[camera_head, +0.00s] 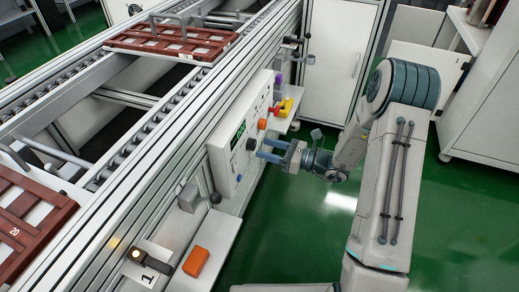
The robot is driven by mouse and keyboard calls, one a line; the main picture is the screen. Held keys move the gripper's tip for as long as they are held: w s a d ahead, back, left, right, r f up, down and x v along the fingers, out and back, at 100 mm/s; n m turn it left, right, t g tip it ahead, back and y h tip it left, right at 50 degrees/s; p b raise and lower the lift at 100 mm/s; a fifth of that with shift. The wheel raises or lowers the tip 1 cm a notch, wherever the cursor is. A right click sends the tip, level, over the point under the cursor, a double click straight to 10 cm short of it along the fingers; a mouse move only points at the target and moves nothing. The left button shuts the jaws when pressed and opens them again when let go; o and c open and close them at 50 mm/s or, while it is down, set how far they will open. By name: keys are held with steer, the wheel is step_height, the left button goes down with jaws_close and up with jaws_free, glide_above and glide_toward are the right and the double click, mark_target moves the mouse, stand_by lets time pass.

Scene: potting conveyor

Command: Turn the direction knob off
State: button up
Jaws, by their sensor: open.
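A light control panel (224,150) is on the side of the conveyor, in the middle of the head view. A dark round knob (251,144) sticks out of its face; I cannot read its label or its setting, nor tell if it is the direction knob. An orange part (262,124) sits just above it in the picture. My gripper (267,149) is open, with its blue fingers pointing left at the panel, close to the dark knob. I cannot tell whether the fingertips touch it. Nothing shows between the fingers.
A yellow-and-red emergency stop (283,107) and a purple object (278,80) are farther along the panel side. An orange block (196,261) lies on a lower ledge. Brown trays (175,40) rest on the conveyor. Green floor (300,225) is open below my arm.

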mark_target(255, 146)
steer(key=shift+x, duration=1.6)
steer(key=c, duration=1)
steer(key=shift+n+b, duration=0.3)
steer(key=shift+b, duration=0.1)
steer(key=n+b, duration=0.2)
steer(key=n, duration=0.2)
steer(key=shift+f, duration=0.15)
steer(key=shift+n+b, duration=1.05)
steer(key=shift+n, duration=0.95)
